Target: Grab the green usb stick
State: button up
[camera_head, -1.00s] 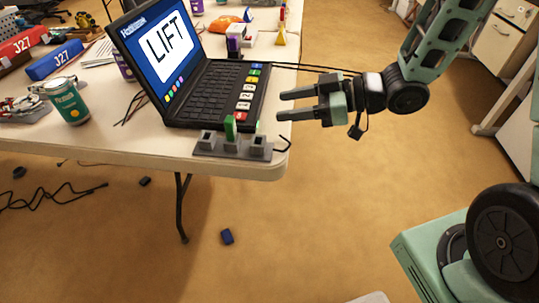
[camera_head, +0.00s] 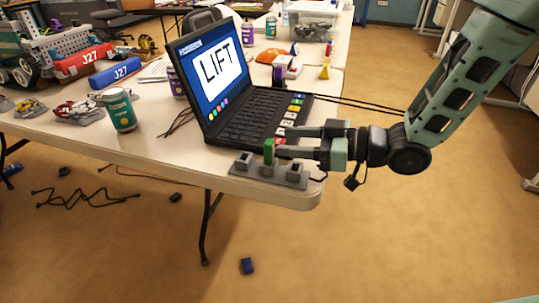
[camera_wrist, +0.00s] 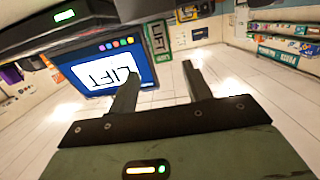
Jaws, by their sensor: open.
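The green usb stick (camera_head: 268,151) stands upright in the middle of a grey holder (camera_head: 243,164) at the front edge of the table, before the laptop. My gripper (camera_head: 282,142) is open and comes in level from the right, its fingertips close beside the stick at the laptop's front right corner. I cannot tell whether a finger touches the stick or whether it lies between the fingers. In the wrist view, the two fingers (camera_wrist: 160,86) are apart with no object seen held; I cannot make out the stick there.
The laptop (camera_head: 245,125) showing LIFT stands open behind the holder. A green can (camera_head: 119,110) stands left of it. Black cables run right from the laptop, behind my gripper. A small blue object (camera_head: 247,266) lies on the floor.

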aim_at(273, 143)
jog(key=x, duration=0.4)
jog(key=shift+s+a+f+b, duration=0.2)
jog(key=shift+s+f+b, duration=0.05)
jog(key=shift+s+b, duration=0.1)
jog(key=shift+w+a, duration=0.3)
jog(key=shift+a, duration=0.2)
grip_shut()
